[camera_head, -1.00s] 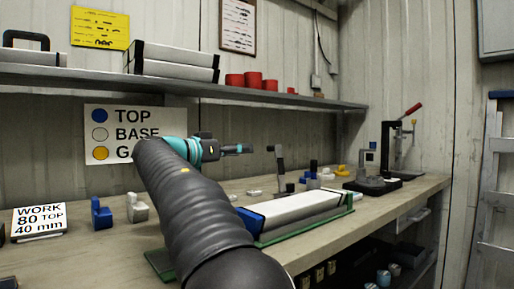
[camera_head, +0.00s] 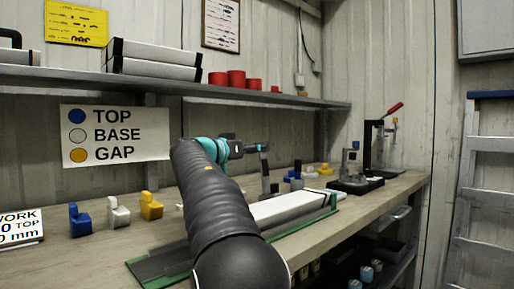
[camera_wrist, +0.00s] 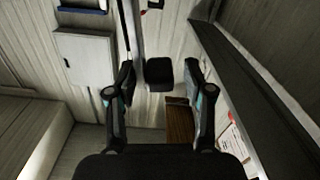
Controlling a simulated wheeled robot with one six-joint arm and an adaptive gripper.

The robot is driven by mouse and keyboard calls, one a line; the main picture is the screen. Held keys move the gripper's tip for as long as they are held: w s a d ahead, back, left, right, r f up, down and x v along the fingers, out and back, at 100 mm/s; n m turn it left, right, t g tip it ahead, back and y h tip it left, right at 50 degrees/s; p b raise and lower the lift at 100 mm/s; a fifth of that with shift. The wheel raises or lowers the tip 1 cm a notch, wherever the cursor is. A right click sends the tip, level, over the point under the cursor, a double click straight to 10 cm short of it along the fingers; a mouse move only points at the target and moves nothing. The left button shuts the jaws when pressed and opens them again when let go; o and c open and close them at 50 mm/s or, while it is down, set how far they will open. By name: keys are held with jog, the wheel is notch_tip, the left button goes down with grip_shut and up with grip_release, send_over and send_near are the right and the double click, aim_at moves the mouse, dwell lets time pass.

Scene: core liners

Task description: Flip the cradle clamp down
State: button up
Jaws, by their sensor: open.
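The cradle (camera_head: 160,279) is a long green-edged tray on the bench, with a white core liner (camera_head: 290,207) lying in its right part. A dark upright lever, which looks like the cradle clamp (camera_head: 265,181), stands behind the liner. My gripper (camera_head: 264,148) is at the top of this lever. In the wrist view my gripper (camera_wrist: 160,70) is open, with a black rounded block (camera_wrist: 158,76) between its fingers. The block looks like the lever's end; contact cannot be told. My arm hides part of the cradle and the near end of the liner.
Blue (camera_head: 80,220), white (camera_head: 118,213) and yellow (camera_head: 151,206) blocks stand at the bench's left. A black stand with a red handle (camera_head: 394,108) is at the back right. A shelf (camera_head: 60,82) runs above the bench. A ladder (camera_head: 480,190) leans at the right.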

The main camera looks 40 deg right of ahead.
jog(key=shift+d, duration=0.45)
grip_shut()
